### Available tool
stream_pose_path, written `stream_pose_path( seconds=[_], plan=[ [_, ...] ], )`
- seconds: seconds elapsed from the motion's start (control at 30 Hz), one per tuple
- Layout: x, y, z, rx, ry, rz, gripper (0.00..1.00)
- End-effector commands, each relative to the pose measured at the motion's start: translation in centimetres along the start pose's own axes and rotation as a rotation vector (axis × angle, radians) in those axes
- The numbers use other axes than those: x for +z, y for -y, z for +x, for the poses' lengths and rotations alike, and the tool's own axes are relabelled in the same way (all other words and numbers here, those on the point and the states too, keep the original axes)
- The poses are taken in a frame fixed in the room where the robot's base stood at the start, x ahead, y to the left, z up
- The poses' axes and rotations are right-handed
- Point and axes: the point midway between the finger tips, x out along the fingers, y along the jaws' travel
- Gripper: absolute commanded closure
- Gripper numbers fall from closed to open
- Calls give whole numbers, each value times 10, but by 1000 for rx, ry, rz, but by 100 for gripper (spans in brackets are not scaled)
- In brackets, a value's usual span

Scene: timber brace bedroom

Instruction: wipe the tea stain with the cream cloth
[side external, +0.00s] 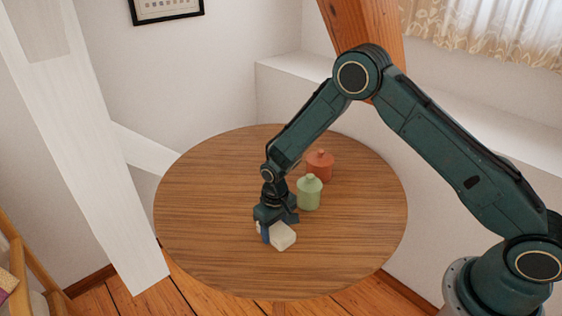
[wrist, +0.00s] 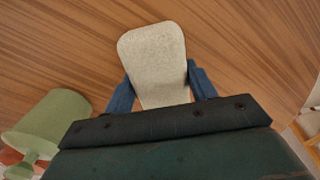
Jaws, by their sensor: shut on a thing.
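The cream cloth (side external: 283,237) is a thick folded pad at the front middle of the round table; it also shows in the wrist view (wrist: 153,58). My gripper (side external: 270,232) is shut on the cloth, with a blue finger (wrist: 122,97) on each side of it in the wrist view. The gripper points down, with the cloth at or just above the table top; I cannot tell if it touches. No tea stain shows on the visible wood; the cloth and gripper hide part of the table.
A green lidded jar (side external: 309,192) stands close behind and right of my gripper. An orange-red lidded jar (side external: 319,165) stands behind it. The left and front of the round wooden table (side external: 205,215) are clear. A white slanting beam (side external: 90,150) stands left of the table.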

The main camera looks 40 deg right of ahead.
Motion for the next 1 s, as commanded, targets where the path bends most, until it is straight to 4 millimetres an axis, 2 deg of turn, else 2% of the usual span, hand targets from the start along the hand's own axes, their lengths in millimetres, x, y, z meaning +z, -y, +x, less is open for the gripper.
stream_pose_path(
  seconds=[0.17, 0.23, 0.3, 1.0],
  plan=[
    [1, 16, -1, -1, 1, -3, 65],
    [0, 15, -9, -1, -3, -1, 65],
    [0, 15, -25, -2, -4, -1, 65],
    [0, 14, -80, 0, -1, -1, 65]
  ],
)
